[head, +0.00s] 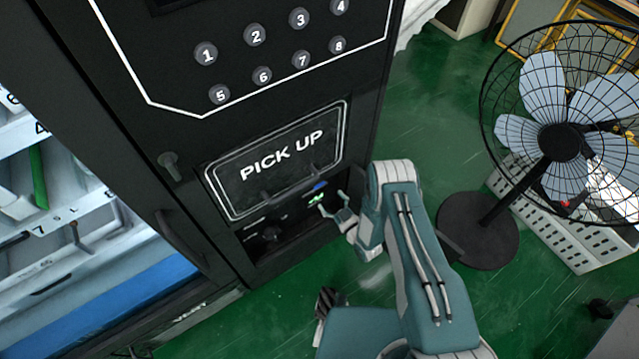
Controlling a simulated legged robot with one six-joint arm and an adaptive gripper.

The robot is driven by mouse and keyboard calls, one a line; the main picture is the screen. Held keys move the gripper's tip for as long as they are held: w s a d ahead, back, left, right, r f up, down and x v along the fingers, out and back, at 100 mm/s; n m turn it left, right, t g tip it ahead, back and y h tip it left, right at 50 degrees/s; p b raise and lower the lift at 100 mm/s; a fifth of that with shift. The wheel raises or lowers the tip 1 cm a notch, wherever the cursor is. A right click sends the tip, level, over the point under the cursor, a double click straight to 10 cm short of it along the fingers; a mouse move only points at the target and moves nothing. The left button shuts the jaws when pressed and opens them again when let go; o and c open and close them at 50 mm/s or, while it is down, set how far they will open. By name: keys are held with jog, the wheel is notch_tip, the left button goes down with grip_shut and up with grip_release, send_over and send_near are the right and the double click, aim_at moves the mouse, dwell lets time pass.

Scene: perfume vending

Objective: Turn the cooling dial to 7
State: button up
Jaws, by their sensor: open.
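A small dark round knob (270,234), which looks like the cooling dial, sits low on the front of the black vending machine (345,95), below the PICK UP flap (275,162). Its markings are too small to read. My gripper (331,203) is open near the machine's lower right front, to the right of the knob and apart from it. A green lit spot (317,200) and a blue spot (320,186) show by the fingers. I cannot tell how far the fingers are from the panel.
Number buttons (255,35) are above the flap. A handle (181,240) and a lock (170,165) are at the left, beside lit shelves (60,230). A standing fan (560,142) and a white perforated crate (590,240) are at the right. Green floor (440,110) is open between.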

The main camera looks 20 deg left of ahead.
aim_at(319, 185)
jog(key=x, duration=0.6)
jog(key=shift+w+a, duration=0.25)
jog(key=shift+w, duration=0.05)
jog(key=shift+c, duration=0.2)
jog(key=c, duration=1.1)
